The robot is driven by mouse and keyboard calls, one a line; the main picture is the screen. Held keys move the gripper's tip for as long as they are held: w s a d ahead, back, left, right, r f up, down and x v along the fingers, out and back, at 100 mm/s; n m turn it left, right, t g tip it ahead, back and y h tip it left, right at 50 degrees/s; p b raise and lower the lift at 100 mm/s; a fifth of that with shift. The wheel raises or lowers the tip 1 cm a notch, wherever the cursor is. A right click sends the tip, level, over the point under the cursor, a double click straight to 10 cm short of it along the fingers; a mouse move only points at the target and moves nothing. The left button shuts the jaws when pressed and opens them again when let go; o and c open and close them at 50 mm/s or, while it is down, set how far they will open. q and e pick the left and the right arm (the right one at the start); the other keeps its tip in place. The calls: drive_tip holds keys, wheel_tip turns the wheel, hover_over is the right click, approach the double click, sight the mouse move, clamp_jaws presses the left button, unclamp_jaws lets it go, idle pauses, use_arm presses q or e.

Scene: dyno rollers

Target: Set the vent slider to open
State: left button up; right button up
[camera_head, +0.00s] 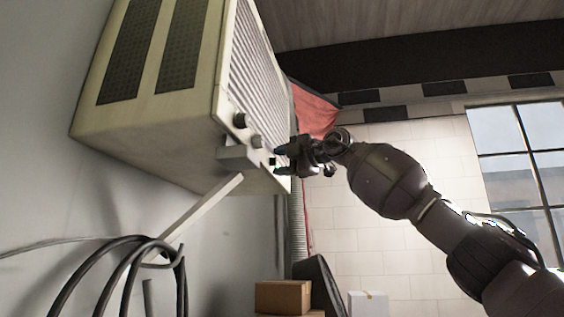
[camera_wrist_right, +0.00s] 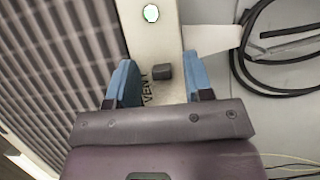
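The vent slider is a small dark knob (camera_wrist_right: 162,76) beside the printed word VENT (camera_wrist_right: 147,90) on the pale front strip of a wall-mounted unit (camera_head: 150,120). In the head view the knob (camera_head: 271,161) shows small near the front's lower edge. My right gripper (camera_head: 281,161) is open in front of it. In the wrist view its two blue fingers (camera_wrist_right: 158,62) stand apart, one on each side of the knob, with visible gaps. I cannot tell how deep they reach. The slider's track and end marks are not readable. My left gripper is not in view.
Two round knobs (camera_head: 247,130) stick out of the front beside the slider. A pale bracket (camera_head: 205,205) supports the unit; black cables (camera_head: 130,265) hang below. Boxes (camera_head: 283,297) stand lower down.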

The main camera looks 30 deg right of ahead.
drive_tip(key=shift+s, duration=0.1)
drive_tip(key=b+v, duration=0.3)
drive_tip(key=v, duration=0.7)
drive_tip(key=shift+s, duration=0.3)
drive_tip(key=shift+d, duration=0.15)
